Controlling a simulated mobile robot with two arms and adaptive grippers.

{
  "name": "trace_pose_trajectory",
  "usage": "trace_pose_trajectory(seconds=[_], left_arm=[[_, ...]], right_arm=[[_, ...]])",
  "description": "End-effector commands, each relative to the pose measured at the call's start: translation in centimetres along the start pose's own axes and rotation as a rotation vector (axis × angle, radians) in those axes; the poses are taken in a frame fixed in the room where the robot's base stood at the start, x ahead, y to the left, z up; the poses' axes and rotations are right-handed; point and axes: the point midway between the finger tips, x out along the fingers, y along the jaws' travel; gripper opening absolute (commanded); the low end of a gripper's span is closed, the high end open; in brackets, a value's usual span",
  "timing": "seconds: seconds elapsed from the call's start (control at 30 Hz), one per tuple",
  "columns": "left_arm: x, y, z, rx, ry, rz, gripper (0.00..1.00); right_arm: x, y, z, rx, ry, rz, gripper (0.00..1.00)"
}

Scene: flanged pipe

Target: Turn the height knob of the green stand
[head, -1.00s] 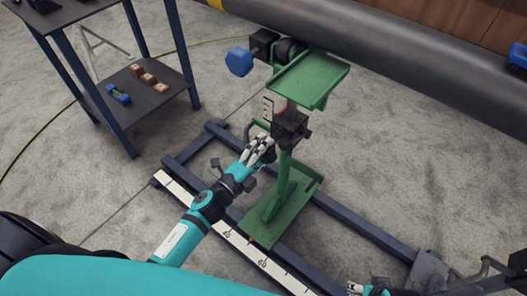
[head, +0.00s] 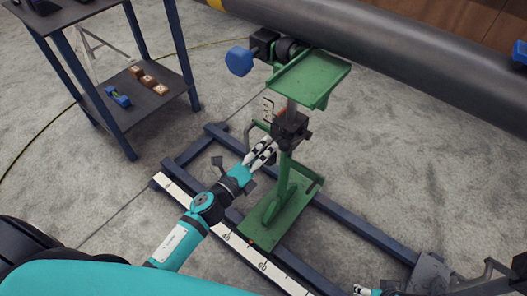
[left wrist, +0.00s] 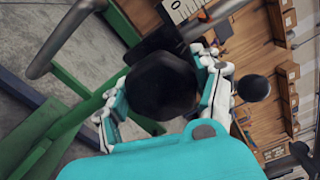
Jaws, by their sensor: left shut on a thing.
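The green stand (head: 285,195) stands upright on blue rails, with a flat green top plate (head: 310,78) beside the big grey pipe. A black block (head: 290,127) sits on its post below the plate, beside a small height scale (head: 268,108). My left gripper (head: 272,150) reaches the near left side of this block. In the left wrist view its fingers close around a dark faceted height knob (left wrist: 163,85), one finger on each side. In the head view the fingers hide most of the knob. My right gripper (head: 368,290) shows only partly at the bottom edge.
A grey pipe (head: 400,62) crosses behind the stand. A blue knob (head: 239,61) sticks out left of the top plate. A dark shelf cart (head: 150,100) stands at left with small blocks. A white ruler (head: 240,247) runs along the front rail.

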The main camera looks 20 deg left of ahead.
Motion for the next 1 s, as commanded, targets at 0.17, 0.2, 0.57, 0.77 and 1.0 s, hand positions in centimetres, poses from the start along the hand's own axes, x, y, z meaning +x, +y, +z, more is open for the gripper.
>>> trace_pose_trajectory(seconds=[0.17,0.2,0.57,0.77,1.0], left_arm=[[-0.1,0.1,-0.1,-0.002,0.003,0.002,0.33],[-0.1,0.1,-0.1,-0.002,0.003,0.002,0.68],[0.0,0.1,-0.1,-0.003,0.001,0.001,0.89],[-1.0,0.1,-0.1,-0.004,0.001,0.003,0.89],[-5.7,0.2,-0.1,-0.005,0.001,0.005,0.89]], right_arm=[[0.0,0.0,-0.1,0.000,0.003,0.000,0.58],[0.0,0.0,-0.2,0.000,0.004,0.000,0.58],[-0.1,-0.1,-0.5,0.004,0.010,-0.003,0.58],[-0.1,-0.2,-0.6,0.004,0.011,-0.006,0.58],[0.0,-0.2,-0.4,0.003,0.008,-0.004,0.58]])
